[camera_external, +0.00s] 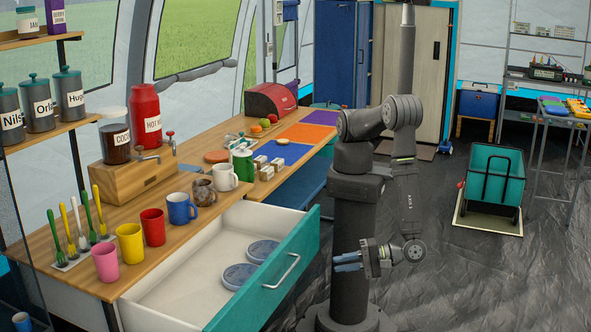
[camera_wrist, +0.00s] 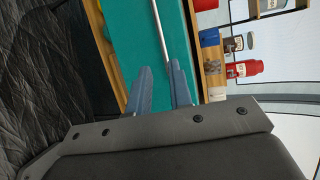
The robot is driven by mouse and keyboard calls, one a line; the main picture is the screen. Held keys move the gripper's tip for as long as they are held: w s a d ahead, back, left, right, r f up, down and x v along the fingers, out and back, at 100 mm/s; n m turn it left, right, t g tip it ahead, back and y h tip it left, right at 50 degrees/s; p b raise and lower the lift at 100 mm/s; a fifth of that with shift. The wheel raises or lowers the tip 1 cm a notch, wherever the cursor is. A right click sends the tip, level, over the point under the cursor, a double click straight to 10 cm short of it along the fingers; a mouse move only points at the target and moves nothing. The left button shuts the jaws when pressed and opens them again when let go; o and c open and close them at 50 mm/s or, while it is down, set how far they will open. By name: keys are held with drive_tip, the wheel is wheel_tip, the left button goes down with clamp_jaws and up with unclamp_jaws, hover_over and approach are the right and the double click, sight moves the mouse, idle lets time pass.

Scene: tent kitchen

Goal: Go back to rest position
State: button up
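My gripper (camera_external: 336,262) hangs low at the right of the open drawer, in front of my arm's base. Its two blue fingers point left toward the drawer's teal front (camera_external: 270,283). In the wrist view my gripper (camera_wrist: 160,66) shows its fingers apart with nothing between them. The teal drawer front (camera_wrist: 135,35) and its metal handle (camera_wrist: 160,28) are beyond the fingertips. The fingers appear clear of the handle. My arm is bent, with its forearm hanging down.
The white drawer (camera_external: 180,285) is pulled out and holds two round grey-blue containers (camera_external: 238,276). Mugs, including a red mug (camera_external: 153,227), stand on the wooden counter (camera_external: 125,205). A teal cart (camera_external: 493,175) stands at the right. The dark floor (camera_external: 470,275) right of my base is clear.

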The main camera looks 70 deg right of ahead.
sight(287, 272)
drive_tip(key=shift+s+d, duration=0.15)
drive_tip(key=shift+s, duration=0.2)
drive_tip(key=x, duration=1.7)
drive_tip(key=shift+w, duration=0.2)
drive_tip(key=v, duration=1.7)
drive_tip(key=shift+s, duration=0.2)
drive_tip(key=shift+x, duration=8.75)
drive_tip(key=shift+o, duration=0.4)
